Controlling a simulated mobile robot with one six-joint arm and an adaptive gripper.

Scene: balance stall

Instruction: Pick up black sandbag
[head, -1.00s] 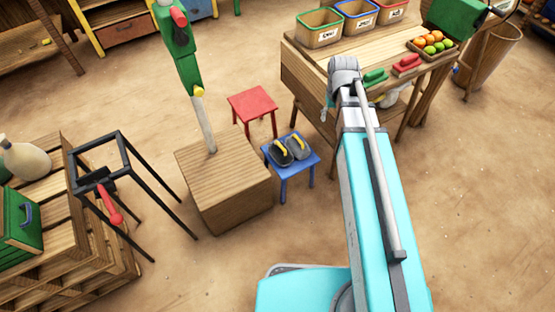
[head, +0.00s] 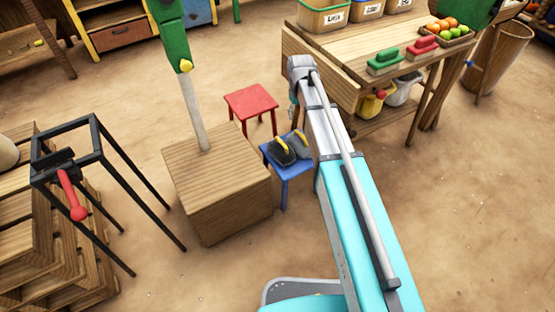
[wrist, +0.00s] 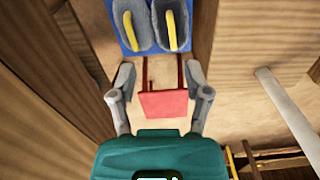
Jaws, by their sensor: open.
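The black sandbag (head: 281,153), with a yellow handle, lies on the left part of the blue stool (head: 285,173). A grey sandbag (head: 299,145) with a yellow handle lies close beside it. In the wrist view both bags show at the top; the darker one (wrist: 174,38) looks to be on the right. My gripper (wrist: 159,78) is open and empty, with its fingers spread and apart from both bags. In the head view my arm hides most of the gripper, which is above and behind the stool.
A wooden crate (head: 215,190) with a pole on it stands left of the blue stool. A red stool (head: 250,100) stands behind, and it shows between my fingers in the wrist view (wrist: 163,104). A wooden stall table (head: 375,45) is close on the right. Open floor lies in front.

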